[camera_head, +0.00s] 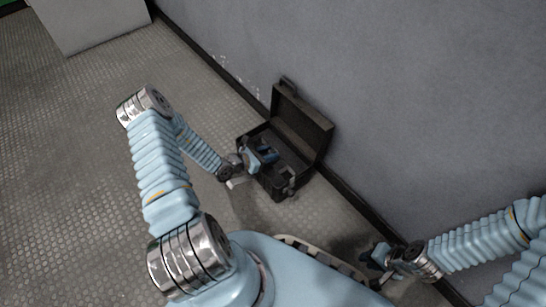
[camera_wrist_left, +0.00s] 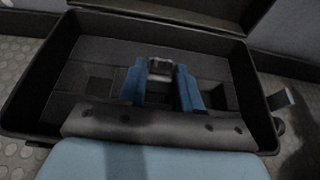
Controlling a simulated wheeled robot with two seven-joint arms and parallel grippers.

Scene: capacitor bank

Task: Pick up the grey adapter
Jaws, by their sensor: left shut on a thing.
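The grey adapter (camera_wrist_left: 160,68) shows in the left wrist view as a small grey block between the two blue fingers of my left gripper (camera_wrist_left: 161,85). The fingers are shut on it. In the head view my left gripper (camera_head: 266,155) is over the open dark case (camera_head: 303,123), and the adapter cannot be made out there. In the left wrist view the case's walls (camera_wrist_left: 243,75) surround the gripper, and its floor has recessed compartments. Whether the adapter touches the case floor, I cannot tell. My right gripper (camera_head: 375,258) is low at the right, away from the case; its fingers are dark and unclear.
The case stands on a patterned metal floor (camera_head: 75,190) close to a grey wall (camera_head: 420,90), with its lid raised on the wall side. A light grey cabinet (camera_head: 95,20) stands at the top left. The floor left of the case is clear.

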